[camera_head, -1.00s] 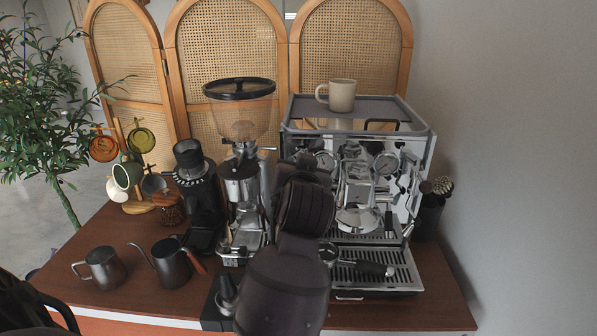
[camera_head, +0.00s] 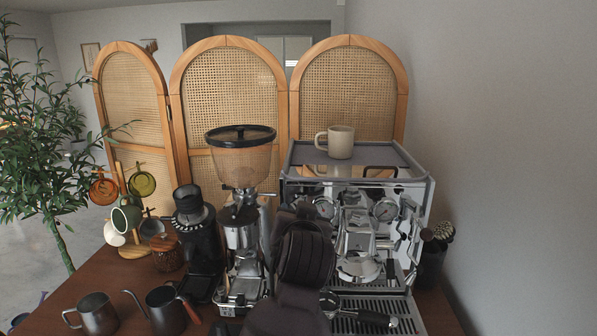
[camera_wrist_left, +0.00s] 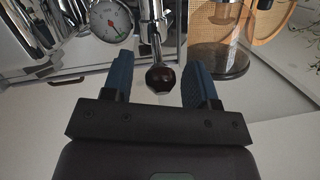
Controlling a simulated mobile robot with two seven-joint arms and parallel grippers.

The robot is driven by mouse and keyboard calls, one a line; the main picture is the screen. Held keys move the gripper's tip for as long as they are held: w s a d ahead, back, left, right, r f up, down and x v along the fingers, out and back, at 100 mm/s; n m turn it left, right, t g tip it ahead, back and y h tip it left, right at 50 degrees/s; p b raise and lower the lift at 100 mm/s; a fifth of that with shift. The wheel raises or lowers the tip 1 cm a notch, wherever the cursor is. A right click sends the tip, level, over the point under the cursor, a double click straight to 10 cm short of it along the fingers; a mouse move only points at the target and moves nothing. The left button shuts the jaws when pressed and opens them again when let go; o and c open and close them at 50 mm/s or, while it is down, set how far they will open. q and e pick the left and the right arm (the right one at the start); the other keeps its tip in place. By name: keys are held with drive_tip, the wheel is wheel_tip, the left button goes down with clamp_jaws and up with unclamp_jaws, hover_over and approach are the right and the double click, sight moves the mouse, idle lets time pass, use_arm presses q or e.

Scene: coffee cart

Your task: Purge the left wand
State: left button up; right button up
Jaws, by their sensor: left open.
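The espresso machine (camera_head: 357,290) stands at the right of the cart, with two gauges on its front. My left arm covers the left part of its front, so the left wand is hidden in the head view. In the left wrist view a lever with a dark round knob (camera_wrist_left: 160,78) hangs from the machine's chrome front, beside a gauge (camera_wrist_left: 110,20). My left gripper (camera_wrist_left: 161,86) is open, with one blue finger on each side of the knob and gaps showing between. My right gripper is in neither view.
A grinder with a large hopper (camera_head: 241,160) stands close to the left of my arm. A cup (camera_head: 340,142) sits on the machine's top. A portafilter (camera_head: 365,317) shows low at the machine's front.

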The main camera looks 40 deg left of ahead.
use_arm(q)
wheel_tip(320, 180, up, 20)
idle(0.8)
drive_tip(key=shift+d, duration=0.1)
idle(1.7)
